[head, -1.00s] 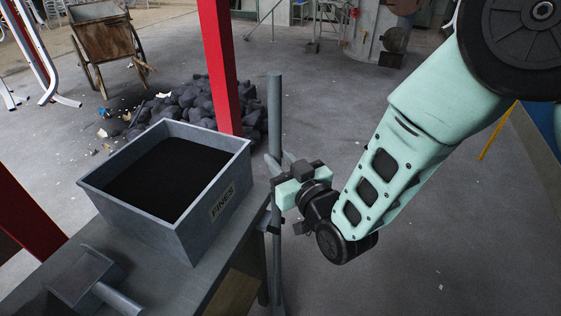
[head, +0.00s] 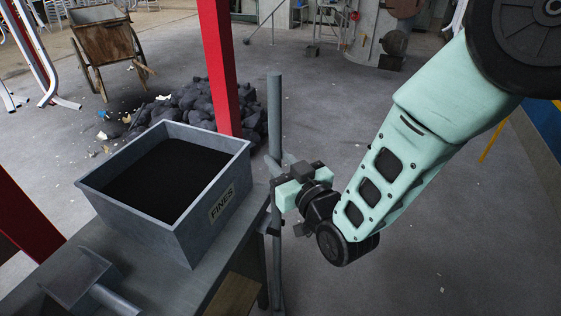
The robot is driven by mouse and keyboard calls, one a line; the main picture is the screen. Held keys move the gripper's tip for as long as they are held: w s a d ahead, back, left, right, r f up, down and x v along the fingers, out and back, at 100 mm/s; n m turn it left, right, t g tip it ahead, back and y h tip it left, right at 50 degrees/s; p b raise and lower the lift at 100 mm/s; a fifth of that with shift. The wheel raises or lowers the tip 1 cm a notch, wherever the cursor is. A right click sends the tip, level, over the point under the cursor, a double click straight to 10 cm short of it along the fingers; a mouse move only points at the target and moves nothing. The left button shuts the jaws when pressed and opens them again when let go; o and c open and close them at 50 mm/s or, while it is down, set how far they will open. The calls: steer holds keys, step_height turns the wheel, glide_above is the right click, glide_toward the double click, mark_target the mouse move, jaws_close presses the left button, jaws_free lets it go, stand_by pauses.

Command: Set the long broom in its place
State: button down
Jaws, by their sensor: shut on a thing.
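The long broom (head: 275,120) appears as a grey pole standing about upright beside the right edge of the bench (head: 215,275). My gripper (head: 284,188) is shut on the pole around its middle, level with the bench top. The jaws hide part of the pole. A small dark bracket (head: 266,228) shows at the bench's edge beside the pole, below my gripper. I cannot tell whether the pole sits inside it. The broom's lower end is not clear beyond the bottom of the head view.
A grey bin marked FINES (head: 222,204), filled with black material, stands on the bench. A grey scoop (head: 85,272) lies at its near left. A red post (head: 220,70) rises behind the bin, near a dark rubble heap (head: 195,103). Floor at right is clear.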

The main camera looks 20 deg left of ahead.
steer(key=shift+f+b, duration=0.4)
steer(key=shift+b, duration=0.05)
steer(key=shift+f+b, duration=0.65)
steer(key=shift+f, duration=0.3)
steer(key=c, duration=1.1)
jaws_free()
steer(key=shift+c, duration=0.2)
